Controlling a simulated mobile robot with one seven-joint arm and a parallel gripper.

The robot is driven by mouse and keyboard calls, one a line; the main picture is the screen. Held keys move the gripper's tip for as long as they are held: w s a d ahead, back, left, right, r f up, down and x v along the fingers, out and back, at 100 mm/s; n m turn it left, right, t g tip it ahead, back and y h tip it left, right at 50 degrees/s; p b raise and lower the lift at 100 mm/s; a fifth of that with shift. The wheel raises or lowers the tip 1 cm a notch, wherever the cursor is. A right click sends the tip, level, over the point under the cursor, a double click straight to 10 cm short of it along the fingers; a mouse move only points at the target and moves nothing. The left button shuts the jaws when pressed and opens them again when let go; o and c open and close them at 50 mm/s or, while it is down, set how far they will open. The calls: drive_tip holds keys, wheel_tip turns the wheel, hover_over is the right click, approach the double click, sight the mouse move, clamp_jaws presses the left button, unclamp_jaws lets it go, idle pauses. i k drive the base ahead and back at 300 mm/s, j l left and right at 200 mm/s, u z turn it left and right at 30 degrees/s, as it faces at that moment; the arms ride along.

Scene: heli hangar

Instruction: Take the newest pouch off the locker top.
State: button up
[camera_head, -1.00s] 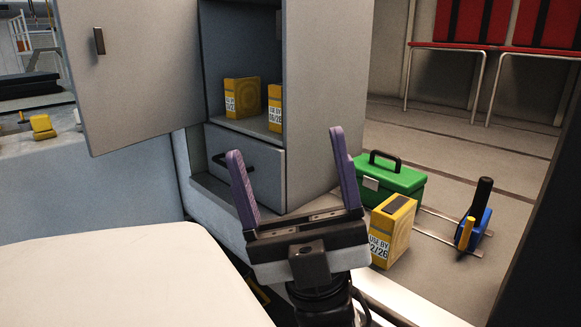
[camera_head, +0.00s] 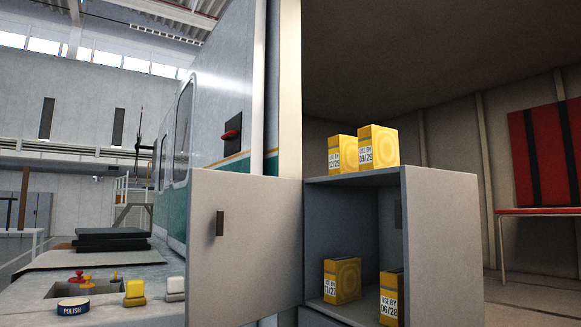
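Two yellow box-shaped pouches stand upright on the locker top (camera_head: 350,180). The left top pouch (camera_head: 342,154) sits a little farther back, and its small "USE BY" date is hard to read. The right top pouch (camera_head: 378,146) is larger in view and its label seems to read 09/29. Inside the open locker stand two more: a left inner pouch (camera_head: 342,280) whose date looks like a /27, and a right inner pouch (camera_head: 391,297) that looks like 06/28, partly hidden by the locker's side wall. My gripper is not in view.
The locker door (camera_head: 246,250) stands swung open to the left. At lower left a bench holds a polish tin (camera_head: 73,306), a yellow block (camera_head: 134,291) and a white block (camera_head: 174,288). A red seat (camera_head: 545,160) is at right. Space above the locker top looks clear.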

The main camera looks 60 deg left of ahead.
sight(343, 150)
drive_tip(key=k+j+u, duration=0.15)
drive_tip(key=j+u, duration=0.2)
drive_tip(key=u, duration=0.15)
drive_tip(key=k+j+u, duration=0.1)
drive_tip(key=j+u, duration=0.25)
drive_tip(key=u, duration=0.15)
